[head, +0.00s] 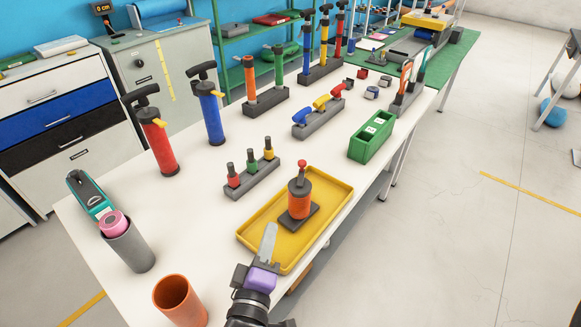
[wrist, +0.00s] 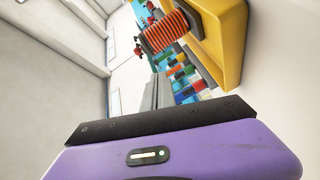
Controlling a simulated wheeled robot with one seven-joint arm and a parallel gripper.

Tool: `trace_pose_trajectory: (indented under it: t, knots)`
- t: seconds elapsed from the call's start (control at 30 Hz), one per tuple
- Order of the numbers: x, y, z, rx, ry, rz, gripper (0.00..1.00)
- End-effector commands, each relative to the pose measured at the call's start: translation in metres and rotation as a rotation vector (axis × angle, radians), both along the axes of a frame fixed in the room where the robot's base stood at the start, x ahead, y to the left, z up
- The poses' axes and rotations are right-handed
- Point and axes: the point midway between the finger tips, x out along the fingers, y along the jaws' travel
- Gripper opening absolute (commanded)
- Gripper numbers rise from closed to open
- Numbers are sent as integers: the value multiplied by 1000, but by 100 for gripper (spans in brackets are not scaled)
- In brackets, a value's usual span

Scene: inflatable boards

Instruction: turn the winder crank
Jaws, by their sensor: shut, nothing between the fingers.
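The winder (head: 299,202) has an orange drum on a dark base and stands upright in a yellow tray (head: 247,236). Its dark crank (head: 298,183) sits on top with a red knob (head: 301,163). In the wrist view the ribbed orange winder (wrist: 170,31) appears sideways, with red parts at its left end. My gripper (head: 269,230) is at the tray's near end, in front of the winder and apart from it. Its grey fingers are together and empty; they also show in the wrist view (wrist: 155,92).
An orange cup (head: 178,299) and a grey holder (head: 130,249) stand left of my gripper. A block with three coloured pegs (head: 252,178) is behind the tray's left side. A green box (head: 371,138) and several pumps stand farther back. White table shows between them.

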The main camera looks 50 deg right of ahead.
Motion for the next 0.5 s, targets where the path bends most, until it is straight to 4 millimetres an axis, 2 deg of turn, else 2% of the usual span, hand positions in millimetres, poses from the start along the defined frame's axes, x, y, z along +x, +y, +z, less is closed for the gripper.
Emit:
trace_pose_trajectory:
  t: [0.03, 0.2, 0.5]
  knots:
    - [10, -18, 11, -37, 27, -35, 0]
    - [29, -54, 32, -128, 101, -101, 0]
    - [42, -83, 41, -164, 134, -127, 0]
